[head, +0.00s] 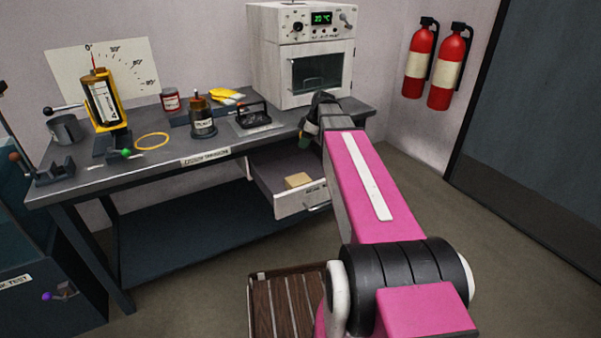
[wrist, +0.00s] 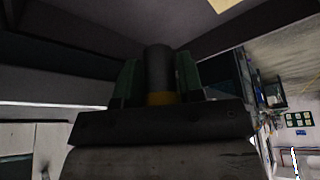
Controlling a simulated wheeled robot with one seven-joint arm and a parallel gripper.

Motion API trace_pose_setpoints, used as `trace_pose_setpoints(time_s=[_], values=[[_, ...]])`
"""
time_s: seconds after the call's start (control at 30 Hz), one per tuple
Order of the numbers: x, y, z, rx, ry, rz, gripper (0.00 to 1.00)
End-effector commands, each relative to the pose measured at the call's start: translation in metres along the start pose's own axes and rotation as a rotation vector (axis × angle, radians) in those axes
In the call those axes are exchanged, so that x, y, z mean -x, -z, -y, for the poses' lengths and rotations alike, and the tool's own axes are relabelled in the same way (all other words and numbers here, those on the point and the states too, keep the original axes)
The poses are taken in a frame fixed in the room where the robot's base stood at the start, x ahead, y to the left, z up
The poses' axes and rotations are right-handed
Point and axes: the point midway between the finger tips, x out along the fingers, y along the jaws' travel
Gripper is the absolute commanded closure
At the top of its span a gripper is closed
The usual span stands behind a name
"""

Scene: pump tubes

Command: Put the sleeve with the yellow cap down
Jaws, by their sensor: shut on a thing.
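My gripper (wrist: 158,75) is shut on a dark grey cylinder, the sleeve (wrist: 158,62), which stands between its two green fingers in the wrist view. A yellow band, the cap (wrist: 161,98), shows at the sleeve's end nearest the palm. In the head view my gripper (head: 306,135) is at the bench's front edge, just above the open drawer and left of my pink arm. The sleeve cannot be made out there.
The open drawer (head: 268,184) holds a tan block (head: 298,180). The grey bench (head: 90,172) carries a yellow-framed device (head: 104,103), a dark jar (head: 203,120), a red can (head: 171,100), a yellow ring (head: 152,134) and a white oven (head: 275,65). A slatted wooden platform (head: 290,305) is on the floor.

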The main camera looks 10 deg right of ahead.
Motion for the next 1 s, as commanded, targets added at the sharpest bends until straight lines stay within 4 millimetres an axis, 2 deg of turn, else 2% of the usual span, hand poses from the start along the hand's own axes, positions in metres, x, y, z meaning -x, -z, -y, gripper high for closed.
trace_pose_setpoints(time_s=[0.1,0.4,0.5,0.67,0.83,1.0], values=[[-0.023,-0.010,0.000,-0.001,0.002,0.000,0.99],[-0.077,-0.032,-0.001,-0.002,0.001,0.000,0.99],[-0.092,-0.038,-0.001,-0.001,0.001,0.000,0.99],[-0.105,-0.044,-0.001,-0.001,0.000,0.000,0.99],[-0.110,-0.039,-0.001,0.001,-0.001,0.000,0.99],[-0.119,-0.016,-0.001,0.003,0.000,0.000,0.99]])
